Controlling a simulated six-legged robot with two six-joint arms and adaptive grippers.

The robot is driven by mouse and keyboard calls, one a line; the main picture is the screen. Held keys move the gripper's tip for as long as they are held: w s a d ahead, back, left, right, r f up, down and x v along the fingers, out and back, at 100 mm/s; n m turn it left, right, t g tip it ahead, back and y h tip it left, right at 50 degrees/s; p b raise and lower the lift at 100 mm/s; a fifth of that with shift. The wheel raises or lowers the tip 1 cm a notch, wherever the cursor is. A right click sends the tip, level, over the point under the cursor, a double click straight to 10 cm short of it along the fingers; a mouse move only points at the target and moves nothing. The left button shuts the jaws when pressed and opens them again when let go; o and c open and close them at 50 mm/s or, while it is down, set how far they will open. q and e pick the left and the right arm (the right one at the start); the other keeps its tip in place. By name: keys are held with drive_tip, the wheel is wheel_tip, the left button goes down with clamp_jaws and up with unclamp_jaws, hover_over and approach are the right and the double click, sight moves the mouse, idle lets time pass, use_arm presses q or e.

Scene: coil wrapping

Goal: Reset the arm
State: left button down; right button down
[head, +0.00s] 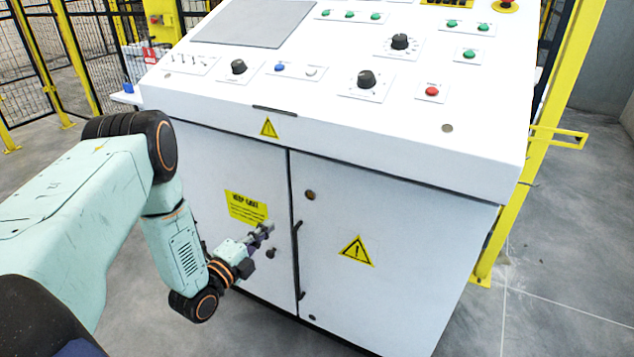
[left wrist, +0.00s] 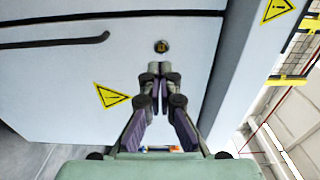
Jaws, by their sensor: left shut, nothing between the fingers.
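My left arm reaches in from the left in the head view. Its gripper (head: 262,232) is in front of the lower left door of a white control cabinet (head: 400,210), near a yellow label (head: 245,207). In the left wrist view the left gripper (left wrist: 155,68) is shut with its fingertips together and nothing between them. It points at the cabinet front (left wrist: 60,70), just below a round lock (left wrist: 161,46). I cannot tell whether it touches the door. My right gripper is not in view.
The cabinet's sloped top carries black knobs (head: 366,79), a red button (head: 432,91) and several green buttons. A dark door handle (head: 297,260) stands out beside the gripper. Yellow posts (head: 545,130) and mesh fencing surround the cabinet. Grey floor (head: 560,260) is clear at the right.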

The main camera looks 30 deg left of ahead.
use_arm(q)
drive_tip(key=shift+f, duration=0.1)
drive_tip(key=s+d+f+n+g, duration=0.3)
drive_tip(key=s+f+n+g, duration=0.1)
drive_tip(key=s+f+n, duration=0.25)
drive_tip(key=s+d+f+n+g, duration=0.3)
drive_tip(key=s+f+n+g, duration=0.2)
drive_tip(key=f+n, duration=0.2)
drive_tip(key=s+d+r+n+g, duration=0.1)
drive_tip(key=s+d+g, duration=0.3)
drive_tip(key=s, duration=0.7)
drive_tip(key=s+d+r+n+g, duration=0.1)
drive_tip(key=s+d+n+g, duration=0.3)
drive_tip(key=s, duration=0.7)
drive_tip(key=shift+s+d+g+y, duration=0.25)
drive_tip(key=shift+d+g+y, duration=0.2)
drive_tip(key=shift+d, duration=0.3)
